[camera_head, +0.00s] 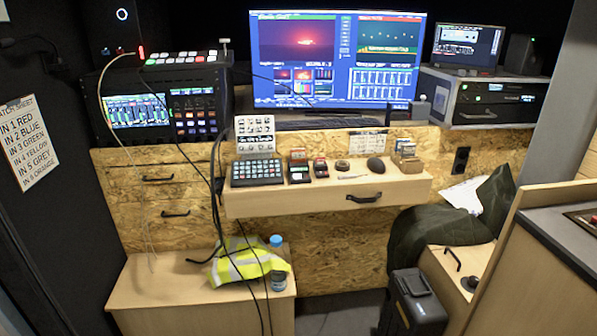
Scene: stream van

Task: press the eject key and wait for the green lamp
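No key that I can read as an eject key shows at this size. A black rack unit (496,101) in a grey case stands at the right of the upper counter, with a tiny green light on its front. Small dark devices with red parts, one of them a boxy unit (299,172), sit on the wooden shelf; their keys and lamps are too small to tell. Neither of my grippers is in view.
The drawer shelf (330,199) juts out and carries a keypad (257,172), a label card and a mouse (376,165). Loose cables hang at the left. A hi-vis vest (245,262) and bottle (277,250) rest on the low box. A black case (414,303) stands in front.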

